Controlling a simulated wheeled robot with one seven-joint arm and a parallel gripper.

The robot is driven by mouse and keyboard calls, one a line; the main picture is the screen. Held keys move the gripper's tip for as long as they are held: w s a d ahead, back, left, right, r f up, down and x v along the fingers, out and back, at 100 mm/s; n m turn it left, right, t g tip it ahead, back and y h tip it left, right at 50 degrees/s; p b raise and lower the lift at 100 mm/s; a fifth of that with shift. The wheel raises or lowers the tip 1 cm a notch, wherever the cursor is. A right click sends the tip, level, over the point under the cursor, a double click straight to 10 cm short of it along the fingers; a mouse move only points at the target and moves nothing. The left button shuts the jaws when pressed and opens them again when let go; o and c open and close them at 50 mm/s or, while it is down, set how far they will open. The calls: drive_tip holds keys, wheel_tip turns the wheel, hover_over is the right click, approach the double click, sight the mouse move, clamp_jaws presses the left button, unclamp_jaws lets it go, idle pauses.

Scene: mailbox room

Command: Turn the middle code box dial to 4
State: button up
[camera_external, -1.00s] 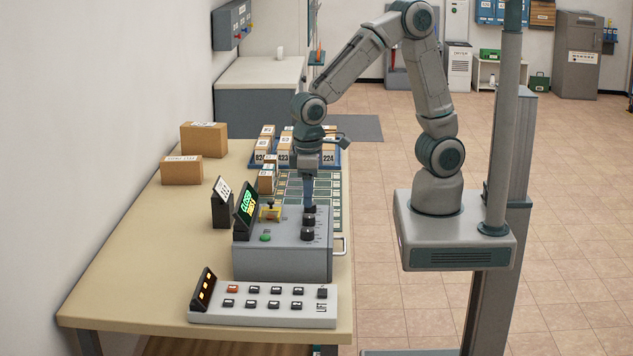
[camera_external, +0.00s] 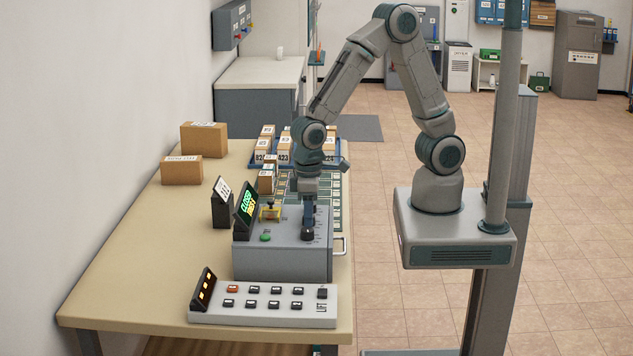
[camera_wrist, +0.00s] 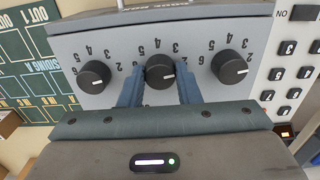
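The code box (camera_external: 265,262) is a grey box on the table with three black dials in a row on its top. In the wrist view the middle dial (camera_wrist: 160,72) lies between the two blue fingers of my gripper (camera_wrist: 161,80), one finger on each side. Whether the fingers press on the dial I cannot tell. Its white mark points right in that view; some numbers round it are hidden by the fingers. The left dial (camera_wrist: 94,77) and right dial (camera_wrist: 229,67) are clear of the fingers. In the external view my gripper (camera_external: 309,222) points down over the dials.
The code box also carries a lit display (camera_external: 247,208), a green button (camera_external: 265,237) and a yellow part (camera_external: 270,212). A keypad panel (camera_external: 262,305) stands in front of it. A parcel tray (camera_external: 337,160) lies behind.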

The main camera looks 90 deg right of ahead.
drive_tip(key=shift+n, duration=0.4)
drive_tip(key=n+b, duration=0.1)
drive_tip(key=n, duration=0.1)
drive_tip(key=shift+n, duration=0.4)
drive_tip(key=n, duration=0.4)
drive_tip(key=shift+n, duration=0.3)
drive_tip(key=n, duration=0.4)
drive_tip(key=shift+r, duration=0.1)
drive_tip(key=shift+n+p, duration=0.6)
drive_tip(key=shift+n, duration=1.1)
drive_tip(key=o, duration=1)
